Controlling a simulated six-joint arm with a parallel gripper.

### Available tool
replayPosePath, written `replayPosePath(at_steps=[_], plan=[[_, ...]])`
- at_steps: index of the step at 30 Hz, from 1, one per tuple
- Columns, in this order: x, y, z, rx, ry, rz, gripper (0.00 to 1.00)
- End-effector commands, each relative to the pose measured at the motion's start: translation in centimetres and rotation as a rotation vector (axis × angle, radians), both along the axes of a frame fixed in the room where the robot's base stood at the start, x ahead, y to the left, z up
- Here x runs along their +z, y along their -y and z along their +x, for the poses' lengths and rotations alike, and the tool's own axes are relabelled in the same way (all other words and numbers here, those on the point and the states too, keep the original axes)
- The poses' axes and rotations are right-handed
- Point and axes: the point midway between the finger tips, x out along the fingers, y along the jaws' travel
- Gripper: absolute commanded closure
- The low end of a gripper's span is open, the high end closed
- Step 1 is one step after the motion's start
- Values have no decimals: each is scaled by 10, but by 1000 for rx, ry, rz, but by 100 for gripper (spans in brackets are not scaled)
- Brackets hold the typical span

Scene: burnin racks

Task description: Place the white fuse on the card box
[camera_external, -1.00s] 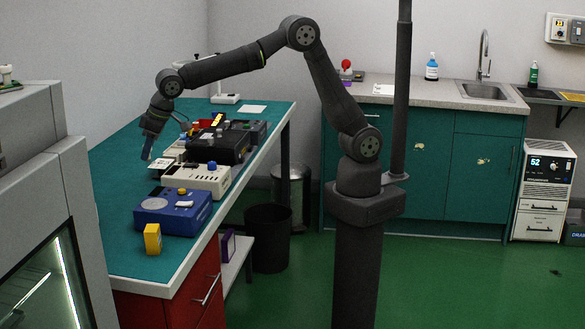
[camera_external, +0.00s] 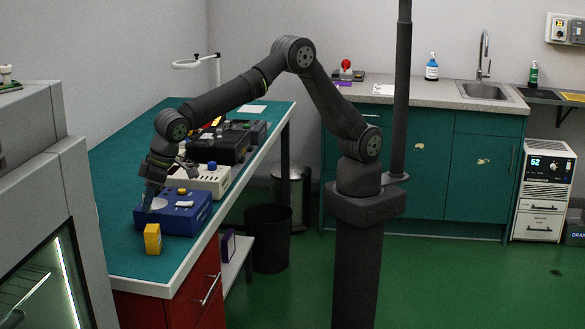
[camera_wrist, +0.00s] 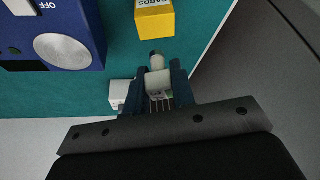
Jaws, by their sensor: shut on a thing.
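My gripper (camera_external: 152,203) is over the bench, beside the left end of the blue device in the external view. In the wrist view my gripper (camera_wrist: 160,80) is shut on the white fuse (camera_wrist: 158,80), a small pale piece with a darker end showing past the fingertips. The fuse cannot be made out in the external view. The yellow card box (camera_external: 152,240) stands at the bench's near end, apart from my gripper. In the wrist view the card box (camera_wrist: 154,22), lettered "CARDS", lies just beyond the fingertips.
The blue device (camera_external: 178,214) stands close behind the card box, with a cream device (camera_external: 212,180) and a black device (camera_external: 222,148) farther back. A small white object (camera_wrist: 121,92) shows left of the fingers in the wrist view. The bench (camera_external: 120,262) is clear left of the card box.

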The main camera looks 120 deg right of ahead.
Motion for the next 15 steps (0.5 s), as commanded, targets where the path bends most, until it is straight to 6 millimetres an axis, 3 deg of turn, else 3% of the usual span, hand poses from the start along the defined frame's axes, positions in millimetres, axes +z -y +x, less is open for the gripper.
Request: replayPosePath(at_steps=[5, 11, 15], plan=[[-11, -3, 2, -1, -1, 0, 99], [-39, -3, 1, 0, -2, 0, 99], [-42, -3, 2, -1, 0, 0, 99]])
